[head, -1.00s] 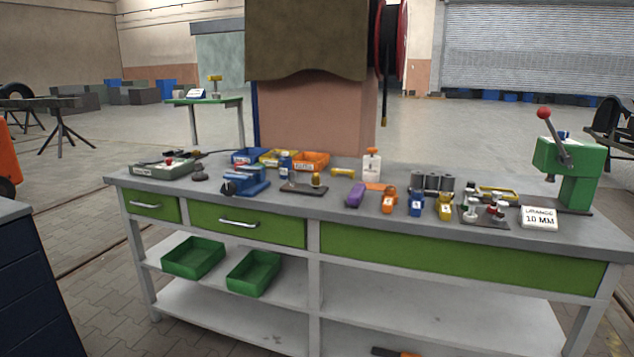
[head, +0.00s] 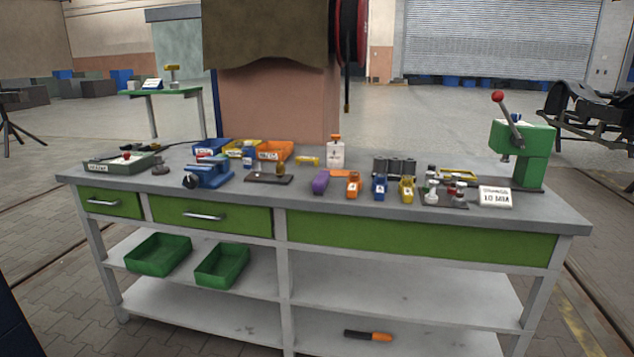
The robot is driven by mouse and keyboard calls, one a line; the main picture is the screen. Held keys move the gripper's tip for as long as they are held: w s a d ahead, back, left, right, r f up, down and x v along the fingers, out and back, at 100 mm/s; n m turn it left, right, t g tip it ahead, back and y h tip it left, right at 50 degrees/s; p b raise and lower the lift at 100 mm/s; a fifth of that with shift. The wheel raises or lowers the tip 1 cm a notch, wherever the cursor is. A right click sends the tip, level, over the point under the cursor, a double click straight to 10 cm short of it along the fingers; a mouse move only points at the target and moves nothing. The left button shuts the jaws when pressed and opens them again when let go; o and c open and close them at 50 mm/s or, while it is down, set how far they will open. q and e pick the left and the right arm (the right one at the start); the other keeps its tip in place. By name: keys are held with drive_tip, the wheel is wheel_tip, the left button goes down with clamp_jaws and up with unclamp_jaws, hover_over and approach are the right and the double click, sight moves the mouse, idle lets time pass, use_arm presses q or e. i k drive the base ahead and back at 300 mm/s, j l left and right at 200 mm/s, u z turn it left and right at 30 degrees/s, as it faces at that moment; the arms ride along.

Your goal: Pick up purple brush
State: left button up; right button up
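A small purple object (head: 320,183), which looks like the purple brush, lies on the grey top of the workbench (head: 250,200) near the middle. It sits left of an orange item (head: 352,186) and in front of a white bottle with an orange cap (head: 336,153). Its bristles cannot be made out at this distance. Neither of my grippers shows in the head view.
A blue vise (head: 208,173) and a dark plate (head: 268,179) stand left of the purple object. Blue (head: 380,188) and yellow (head: 407,190) items stand to its right, then a green lever press (head: 525,150). Floor shows beside the bench. An orange-handled tool (head: 368,335) lies on the lower shelf.

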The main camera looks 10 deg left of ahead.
sight(320, 184)
drive_tip(key=i+u, duration=0.15)
drive_tip(key=i, duration=0.3)
drive_tip(key=i+l+u, duration=0.15)
drive_tip(key=i, duration=0.3)
